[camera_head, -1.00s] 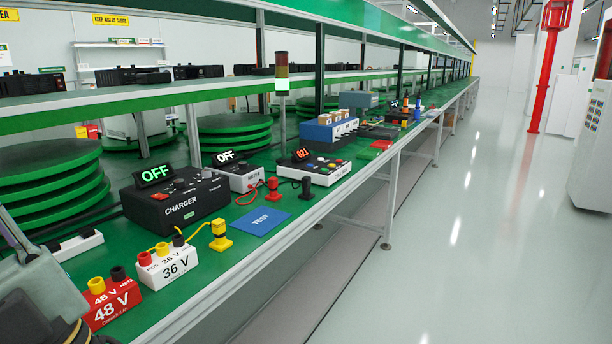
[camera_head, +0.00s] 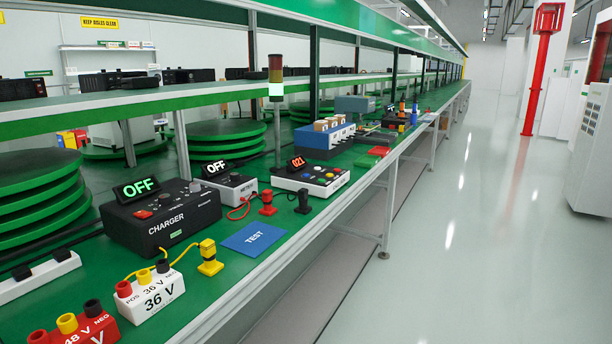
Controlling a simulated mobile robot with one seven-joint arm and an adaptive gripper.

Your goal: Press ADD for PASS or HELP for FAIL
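A white button box (camera_head: 306,186) with several coloured buttons on top stands on the green bench, right of the meter. Its small display (camera_head: 297,162) shows 021 in orange-red. The button labels are too small to read, so I cannot tell which are ADD and HELP. The black charger (camera_head: 160,218) and the white meter (camera_head: 230,187) both have displays reading OFF. A blue TEST mat (camera_head: 254,238) lies bare near the bench's front edge. My gripper is not in view.
A white 36 V block (camera_head: 153,300) with a yellow plug (camera_head: 209,258) and a red 48 V block (camera_head: 78,330) stand at front left. Red (camera_head: 267,203) and black (camera_head: 304,200) plugs stand by the button box. A signal tower (camera_head: 276,75) rises behind. The aisle (camera_head: 450,250) is clear.

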